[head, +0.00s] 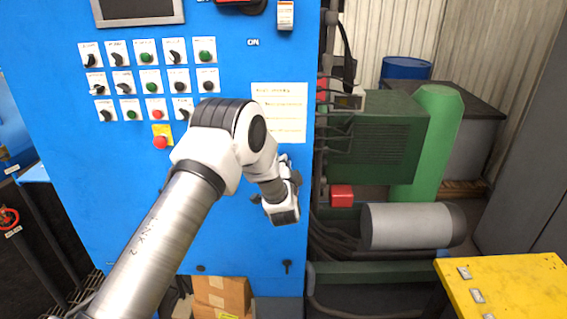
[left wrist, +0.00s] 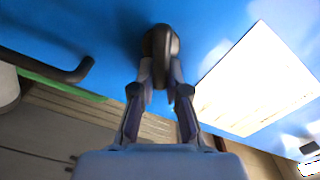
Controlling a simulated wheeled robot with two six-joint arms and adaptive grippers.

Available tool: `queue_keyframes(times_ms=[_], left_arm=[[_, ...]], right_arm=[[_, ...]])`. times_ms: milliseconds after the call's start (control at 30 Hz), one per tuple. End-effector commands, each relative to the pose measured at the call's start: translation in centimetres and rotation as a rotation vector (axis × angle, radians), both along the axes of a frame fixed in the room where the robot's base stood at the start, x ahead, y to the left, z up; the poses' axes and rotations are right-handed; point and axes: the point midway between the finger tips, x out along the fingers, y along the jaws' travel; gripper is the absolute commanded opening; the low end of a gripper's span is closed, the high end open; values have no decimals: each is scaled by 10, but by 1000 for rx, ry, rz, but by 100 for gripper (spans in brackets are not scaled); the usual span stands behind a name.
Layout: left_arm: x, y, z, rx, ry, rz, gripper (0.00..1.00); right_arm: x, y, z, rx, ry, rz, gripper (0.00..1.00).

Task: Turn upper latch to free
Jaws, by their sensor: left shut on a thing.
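The upper latch is a dark, rounded knob (left wrist: 161,50) on the blue cabinet door (left wrist: 205,25) in the left wrist view. My left gripper (left wrist: 160,82) is shut on it, one finger on each side. In the head view, my left wrist and arm are in front of the blue cabinet (head: 235,240) and hide the latch and most of the fingers. A small black latch (head: 287,266) shows lower on the same door. My right gripper is not in view.
Buttons and switches, including a red emergency stop (head: 160,142), are left of my arm. A white notice (head: 292,100) is on the door. Right of the cabinet stand a green machine (head: 375,135) and a grey motor (head: 405,226). A yellow surface (head: 520,285) is at lower right.

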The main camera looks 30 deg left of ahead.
Motion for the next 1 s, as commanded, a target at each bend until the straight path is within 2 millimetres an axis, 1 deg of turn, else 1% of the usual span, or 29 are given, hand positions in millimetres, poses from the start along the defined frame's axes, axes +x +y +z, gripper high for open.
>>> queue_keyframes(times_ms=[200,500,733,1000], left_arm=[[1,-1,-4,168,103,0,0],[1,-2,-9,344,211,0,0],[1,-2,-11,410,253,0,0],[1,-2,-11,431,264,0,0]], right_arm=[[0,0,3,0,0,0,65],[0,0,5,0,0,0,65],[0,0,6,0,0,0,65],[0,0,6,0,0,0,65]])
